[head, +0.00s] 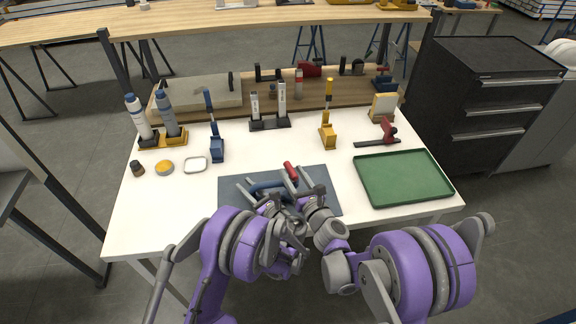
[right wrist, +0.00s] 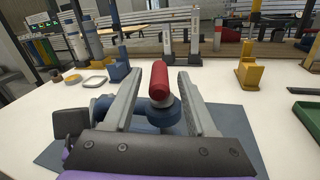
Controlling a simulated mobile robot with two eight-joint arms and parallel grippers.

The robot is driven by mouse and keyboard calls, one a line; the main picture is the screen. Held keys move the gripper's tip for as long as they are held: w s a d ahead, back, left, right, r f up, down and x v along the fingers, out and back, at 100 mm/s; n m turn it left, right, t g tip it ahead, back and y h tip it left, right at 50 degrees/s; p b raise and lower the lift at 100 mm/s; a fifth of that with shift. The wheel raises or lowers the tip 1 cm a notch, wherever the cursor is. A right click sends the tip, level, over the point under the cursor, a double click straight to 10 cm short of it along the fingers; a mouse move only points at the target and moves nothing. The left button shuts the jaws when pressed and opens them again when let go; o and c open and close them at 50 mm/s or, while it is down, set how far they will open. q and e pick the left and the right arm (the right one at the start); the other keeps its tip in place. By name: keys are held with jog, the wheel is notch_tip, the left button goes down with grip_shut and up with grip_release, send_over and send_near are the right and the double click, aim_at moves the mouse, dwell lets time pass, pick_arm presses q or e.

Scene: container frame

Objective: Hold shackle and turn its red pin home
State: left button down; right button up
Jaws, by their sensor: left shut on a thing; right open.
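The blue shackle (head: 268,185) is over the dark mat at the front of the table, partly hidden by my grippers. Its red pin (head: 291,171) sticks out at its right end, pointing away from me. My left gripper (head: 251,190) is shut on the shackle. My right gripper (head: 299,181) is open around the pin. In the right wrist view the red pin (right wrist: 159,82) stands between the two spread fingers, with a gap on both sides. Part of the blue shackle (right wrist: 160,116) shows below and left of it.
The dark mat (head: 232,204) lies under both grippers. A green tray (head: 402,177) is at the right. A blue-handled tool stand (head: 215,148), a white dish (head: 195,165) and a yellow stand (head: 327,136) are farther back. The white table between mat and stands is clear.

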aim_at(296, 179)
jog(key=v, duration=0.7)
jog(key=shift+s+r, duration=0.1)
jog(key=shift+c, duration=0.4)
